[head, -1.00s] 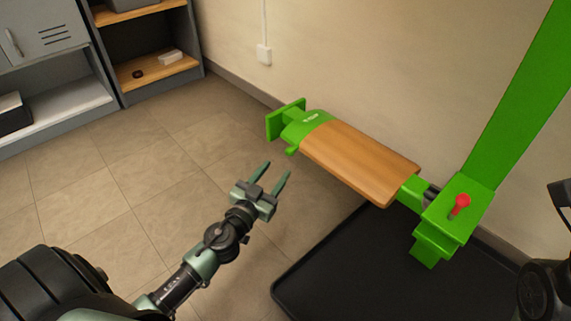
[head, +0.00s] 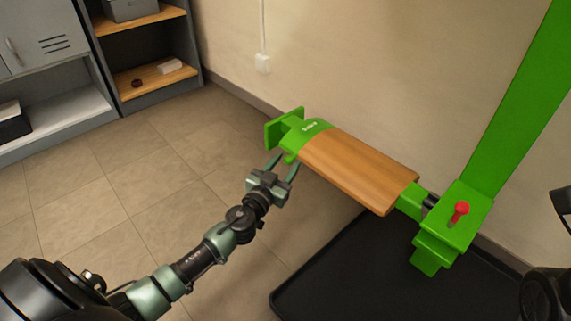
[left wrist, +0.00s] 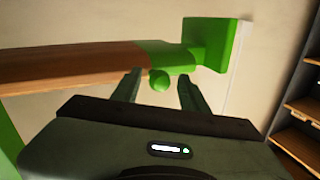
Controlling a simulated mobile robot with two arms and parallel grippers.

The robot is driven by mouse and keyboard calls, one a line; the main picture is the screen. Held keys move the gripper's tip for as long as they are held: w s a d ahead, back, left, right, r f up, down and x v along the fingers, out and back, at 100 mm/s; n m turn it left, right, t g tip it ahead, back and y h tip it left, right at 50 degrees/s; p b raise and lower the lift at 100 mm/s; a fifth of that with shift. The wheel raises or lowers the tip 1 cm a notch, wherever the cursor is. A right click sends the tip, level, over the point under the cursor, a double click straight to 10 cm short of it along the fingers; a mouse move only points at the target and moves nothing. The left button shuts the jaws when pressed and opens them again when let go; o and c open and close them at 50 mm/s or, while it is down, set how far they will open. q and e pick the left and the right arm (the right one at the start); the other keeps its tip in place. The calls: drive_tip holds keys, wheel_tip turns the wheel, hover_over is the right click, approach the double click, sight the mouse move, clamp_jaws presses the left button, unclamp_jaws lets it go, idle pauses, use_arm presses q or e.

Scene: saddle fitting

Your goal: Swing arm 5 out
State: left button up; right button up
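Arm 5 (head: 357,170) is a green arm with a wooden pad, joined at its right end to a green post (head: 510,105) and ending at the left in a green end plate (head: 272,132). It also shows in the left wrist view (left wrist: 85,62). A small green knob (left wrist: 159,81) sticks out under its green end section, between my fingers as seen in the left wrist view. My left gripper (head: 284,166) is open, just in front of this end; I cannot tell whether it touches. A red-topped lever (head: 460,210) stands on the green joint block. My right gripper is not in view.
A black mat or tray (head: 345,285) lies on the floor below the arm. A grey cabinet and shelves (head: 155,75) stand at the back left. The wall is close behind the arm. Tiled floor at the left is clear.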

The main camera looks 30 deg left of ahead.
use_arm(q)
clamp_jaws()
idle(1.2)
